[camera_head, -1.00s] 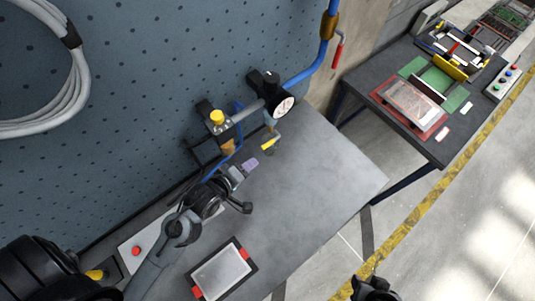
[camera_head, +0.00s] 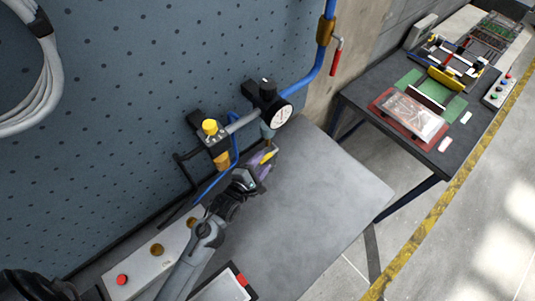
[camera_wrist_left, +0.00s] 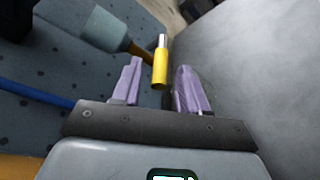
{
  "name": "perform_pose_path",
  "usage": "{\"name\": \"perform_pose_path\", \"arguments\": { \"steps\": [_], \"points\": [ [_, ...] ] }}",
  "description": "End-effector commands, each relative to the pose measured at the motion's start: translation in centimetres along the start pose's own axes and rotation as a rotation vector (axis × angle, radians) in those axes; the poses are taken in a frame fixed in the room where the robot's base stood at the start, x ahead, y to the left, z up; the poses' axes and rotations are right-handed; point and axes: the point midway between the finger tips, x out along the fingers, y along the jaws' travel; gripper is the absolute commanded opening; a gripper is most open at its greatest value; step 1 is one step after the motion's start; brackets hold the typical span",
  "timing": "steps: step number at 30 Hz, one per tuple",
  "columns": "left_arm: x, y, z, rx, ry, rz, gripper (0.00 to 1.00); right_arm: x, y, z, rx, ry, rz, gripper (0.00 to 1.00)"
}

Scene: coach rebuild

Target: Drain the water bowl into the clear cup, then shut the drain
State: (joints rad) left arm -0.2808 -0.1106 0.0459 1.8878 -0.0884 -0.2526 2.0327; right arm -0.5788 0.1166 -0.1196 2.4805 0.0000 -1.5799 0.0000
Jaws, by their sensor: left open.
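The water bowl (camera_head: 267,130), grey-teal, hangs under the gauge on the pegboard air line. It also shows at upper left in the left wrist view (camera_wrist_left: 106,28), with a brass fitting at its lower end. The drain's yellow handle (camera_wrist_left: 160,66) is beside that fitting; it also shows in the head view (camera_head: 268,156). My left gripper (camera_head: 258,166) is open at the handle. In the left wrist view its lilac fingers (camera_wrist_left: 160,72) stand either side of the handle, with gaps showing. I cannot make out the clear cup. My right gripper is out of view.
A yellow-knobbed unit with an amber bowl (camera_head: 221,158) and a blue hose (camera_head: 212,184) are close left of my gripper. A red-handled valve (camera_head: 336,60) is on the blue pipe. The grey bench (camera_head: 315,205) is clear to the right.

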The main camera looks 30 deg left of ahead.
Motion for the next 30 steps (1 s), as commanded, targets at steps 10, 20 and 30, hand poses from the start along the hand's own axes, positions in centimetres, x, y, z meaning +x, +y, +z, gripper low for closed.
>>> {"name": "perform_pose_path", "arguments": {
  "steps": [10,20,30],
  "points": [
    [3.9,0.0,0.0,0.002,0.0,0.0,0.43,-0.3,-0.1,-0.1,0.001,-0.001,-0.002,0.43],
    [4.4,0.0,-0.1,0.001,0.001,0.0,0.43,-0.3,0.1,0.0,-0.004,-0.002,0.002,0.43],
    [4.4,0.0,-0.1,0.001,0.001,0.0,0.02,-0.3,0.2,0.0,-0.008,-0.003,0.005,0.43]
  ]
}}
